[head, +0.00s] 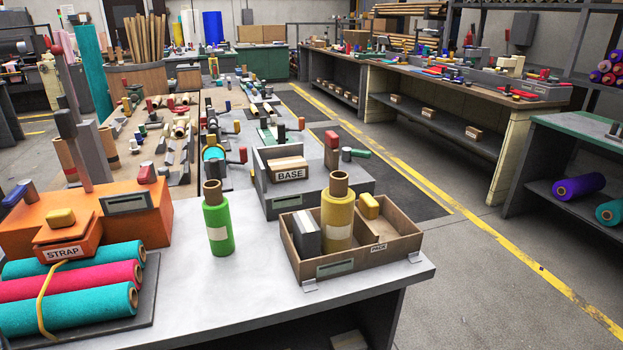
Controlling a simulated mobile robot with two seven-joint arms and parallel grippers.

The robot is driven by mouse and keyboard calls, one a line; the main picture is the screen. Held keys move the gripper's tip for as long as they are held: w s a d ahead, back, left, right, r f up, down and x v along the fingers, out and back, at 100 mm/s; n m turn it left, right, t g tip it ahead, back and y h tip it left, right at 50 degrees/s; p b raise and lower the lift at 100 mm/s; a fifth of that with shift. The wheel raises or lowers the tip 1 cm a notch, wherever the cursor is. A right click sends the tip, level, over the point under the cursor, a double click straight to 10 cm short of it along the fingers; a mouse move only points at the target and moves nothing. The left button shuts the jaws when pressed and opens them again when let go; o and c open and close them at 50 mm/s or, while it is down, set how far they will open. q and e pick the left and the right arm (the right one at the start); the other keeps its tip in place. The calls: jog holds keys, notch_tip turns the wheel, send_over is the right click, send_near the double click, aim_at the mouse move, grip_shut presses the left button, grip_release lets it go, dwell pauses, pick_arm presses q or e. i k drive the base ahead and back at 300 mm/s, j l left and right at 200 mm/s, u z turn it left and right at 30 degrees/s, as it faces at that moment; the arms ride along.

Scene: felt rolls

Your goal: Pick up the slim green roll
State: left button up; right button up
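The slim green roll (219,229) stands upright on the grey tabletop (215,290) in the head view. It has a brown core showing at its top and a pale label on its side. It stands apart from the things around it, left of the wooden tray. Neither of my grippers shows in this view.
A wooden tray (400,253) right of the green roll holds a yellow roll (338,218), a dark block and a yellow piece. The grey BASE block (297,203) stands behind. The orange STRAP box (92,222) and strapped rolls (70,287) are left. The front tabletop is clear.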

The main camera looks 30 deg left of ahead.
aim_at(215, 209)
jog(key=u, duration=1.55)
